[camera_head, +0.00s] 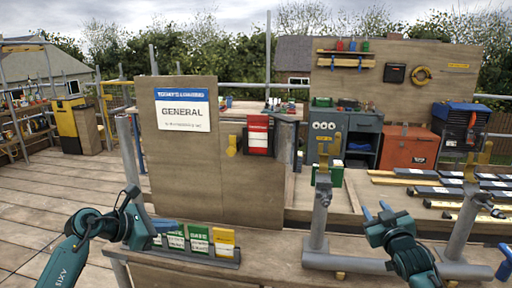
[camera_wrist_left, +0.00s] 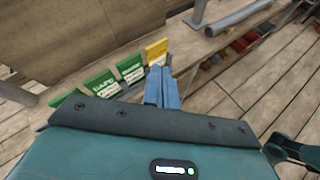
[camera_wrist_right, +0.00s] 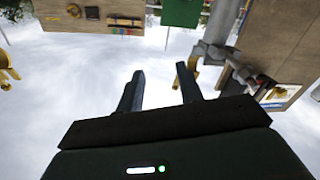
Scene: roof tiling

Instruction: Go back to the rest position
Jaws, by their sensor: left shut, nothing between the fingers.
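My left gripper (camera_head: 165,227) is at the lower left in the head view, in front of a rack (camera_head: 190,252) of green and yellow packs. Its blue fingers are together and empty in the left wrist view (camera_wrist_left: 162,88). The green packs (camera_head: 198,240) and the yellow pack (camera_head: 224,243) stand upright in the rack. My right gripper (camera_head: 375,209) is at the lower right, between two grey metal posts. Its fingers point upward, spread apart with nothing between them, as the right wrist view (camera_wrist_right: 160,85) also shows.
A grey post with a bracket (camera_head: 318,215) stands left of my right gripper, and another grey post (camera_head: 466,228) stands right of it. A plywood board with a "GENERAL" sign (camera_head: 183,111) rises behind the rack. Solar-like dark slabs (camera_head: 445,191) lie on the right bench.

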